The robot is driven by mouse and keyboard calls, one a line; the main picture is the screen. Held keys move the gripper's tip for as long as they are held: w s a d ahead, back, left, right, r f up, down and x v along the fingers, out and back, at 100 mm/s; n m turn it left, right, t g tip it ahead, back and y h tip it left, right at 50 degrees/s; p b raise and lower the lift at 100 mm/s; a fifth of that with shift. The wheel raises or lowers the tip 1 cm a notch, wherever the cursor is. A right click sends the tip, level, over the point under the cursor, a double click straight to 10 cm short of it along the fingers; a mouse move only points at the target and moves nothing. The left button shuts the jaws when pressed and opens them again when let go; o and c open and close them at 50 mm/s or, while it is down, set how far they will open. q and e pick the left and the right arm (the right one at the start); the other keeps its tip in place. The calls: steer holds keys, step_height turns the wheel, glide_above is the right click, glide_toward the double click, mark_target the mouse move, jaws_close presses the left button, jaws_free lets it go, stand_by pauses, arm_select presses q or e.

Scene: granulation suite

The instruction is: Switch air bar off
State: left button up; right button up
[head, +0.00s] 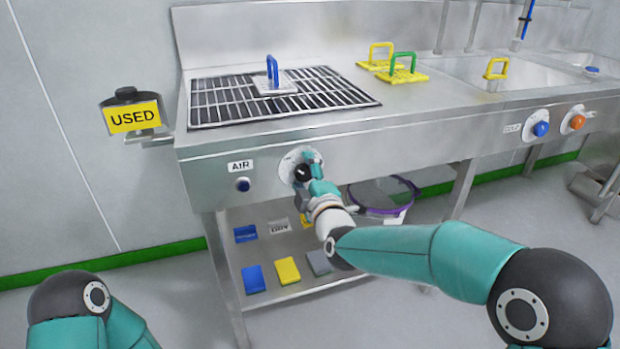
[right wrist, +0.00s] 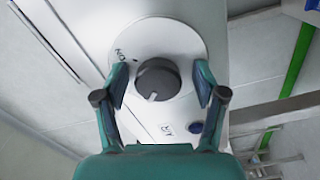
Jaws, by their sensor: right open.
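The air bar's dark round knob (right wrist: 158,78) sits on a white round dial plate (head: 290,161) on the sink bench's front panel. In the right wrist view a pale pointer mark shows on the knob's lower edge. Part of a printed word on the plate is hidden by a finger. The AIR label (head: 240,166) and a dark blue button (head: 243,185) are left of the dial in the head view. My right gripper (right wrist: 160,82) is open, with one finger on each side of the knob and a gap to it. My left arm shows at lower left; its gripper is out of view.
A grate (head: 225,105) with a blue-handled block (head: 274,82) lies above the panel. A USED sign (head: 133,117) stands left. Colored pads (head: 288,270) lie on the shelf below, near a purple-rimmed bucket (head: 385,195). Blue (head: 541,129) and orange (head: 578,122) knobs are at right.

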steer(key=v, duration=1.2)
steer(key=w+d+f+m+g+h, duration=0.25)
steer(key=d+f, duration=0.45)
steer(key=f, duration=0.6)
steer(key=s+d+f+m+g+h, duration=0.1)
steer(key=s+d+f+g, duration=0.15)
steer(key=f, duration=0.55)
steer(key=s+d+f+m+g, duration=0.15)
steer(key=s+f, duration=0.25)
steer(key=f, duration=0.5)
steer(key=s+a+f+m+g+y, duration=0.1)
steer(key=s+f+m+g, duration=0.5)
steer(key=s, duration=0.6)
steer(key=s+a+f+m+g+y, duration=0.1)
steer(key=s+f+m+g, duration=0.3)
steer(key=s+f+m, duration=0.6)
step_height(320, 180, up, 32)
steer(key=s+p, duration=0.1)
steer(key=p, duration=2.9)
steer(key=shift+s+r+n, duration=0.2)
steer(key=shift+n, duration=0.2)
